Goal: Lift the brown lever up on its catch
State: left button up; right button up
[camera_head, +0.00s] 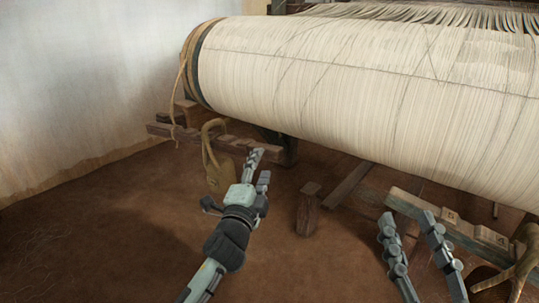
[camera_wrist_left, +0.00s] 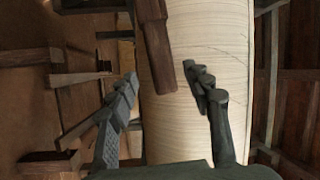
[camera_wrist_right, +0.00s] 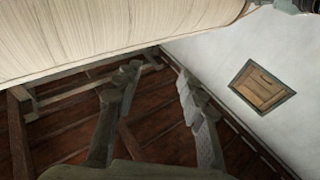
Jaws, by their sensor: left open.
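A brown wooden bar (camera_head: 226,146) runs below the left end of the big cloth-wound beam (camera_head: 360,80); I cannot tell for sure that it is the lever. My left gripper (camera_head: 261,166) is open, with its fingertips close to the bar's right part. In the left wrist view, a dark brown wooden piece (camera_wrist_left: 155,45) stands in front of the pale beam (camera_wrist_left: 215,110), ahead of the open, empty fingers (camera_wrist_left: 160,82). The catch cannot be made out. My right gripper (camera_head: 407,218) is open and empty at lower right; its parted fingers also show in the right wrist view (camera_wrist_right: 158,75).
A tan rope loop with a weight (camera_head: 218,175) hangs just left of my left gripper. A short wooden post (camera_head: 308,209) stands to its right. A wooden rail (camera_head: 455,225) lies near my right gripper. The earthen floor (camera_head: 100,230) at left is clear.

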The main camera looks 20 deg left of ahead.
aim_at(265, 157)
pick_arm(q)
jog(key=w, duration=0.4)
jog(key=w+r, duration=0.1)
jog(key=w, duration=0.1)
jog(key=shift+w+a, duration=0.25)
jog(key=shift+w, duration=0.15)
grip_shut()
jog(key=shift+f, duration=0.15)
